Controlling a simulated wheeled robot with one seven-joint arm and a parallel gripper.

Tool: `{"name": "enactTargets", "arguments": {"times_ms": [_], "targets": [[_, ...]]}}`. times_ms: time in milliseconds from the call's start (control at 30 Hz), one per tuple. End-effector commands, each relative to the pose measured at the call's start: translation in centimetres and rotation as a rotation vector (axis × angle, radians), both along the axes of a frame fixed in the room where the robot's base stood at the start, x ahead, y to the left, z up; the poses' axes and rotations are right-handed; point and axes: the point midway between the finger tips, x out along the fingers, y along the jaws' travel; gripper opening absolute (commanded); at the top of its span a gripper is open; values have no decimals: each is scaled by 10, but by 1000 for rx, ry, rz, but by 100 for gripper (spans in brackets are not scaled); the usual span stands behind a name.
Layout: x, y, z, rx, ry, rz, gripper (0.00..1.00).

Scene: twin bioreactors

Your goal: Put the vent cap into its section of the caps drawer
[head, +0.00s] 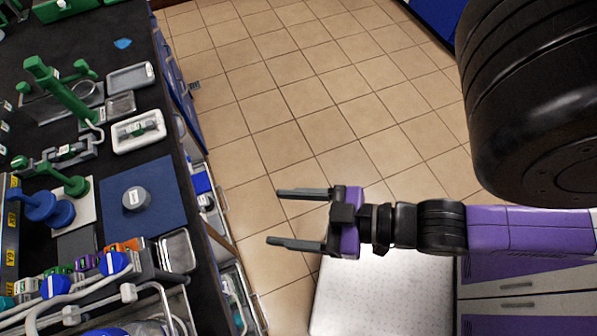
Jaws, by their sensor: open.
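A grey round cap with a small white label (136,198) sits on a blue mat (165,221) on the black bench at left. It may be the vent cap, but I cannot read the label. My gripper (275,217) is open and empty, its two fingers pointing left. It is over the floor side, right of the bench and apart from the cap. Open drawer space (221,239) shows along the bench's right side, with blue and white items inside. I cannot tell which part is the vent cap's section.
Blue knobs (62,213), a green stand (60,92), a white tray (139,131) and grey trays crowd the bench. Tubing and a metal frame (150,290) stand at its near end. Tiled floor (300,90) is clear beyond my arm. Purple-and-white cabinets (525,285) stand lower right.

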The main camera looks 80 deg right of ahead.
Motion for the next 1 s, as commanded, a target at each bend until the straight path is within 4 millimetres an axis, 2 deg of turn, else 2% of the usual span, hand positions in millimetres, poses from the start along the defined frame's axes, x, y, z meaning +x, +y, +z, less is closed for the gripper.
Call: {"name": "enactTargets", "arguments": {"times_ms": [33,200,533,667,1000], "targets": [[-9,-3,7,0,-7,-17,68],[-20,-7,19,-2,-30,-41,73],[-18,-10,20,-3,-39,-63,73],[11,-16,34,10,-124,-119,73],[130,-15,108,189,-475,-243,73]]}}
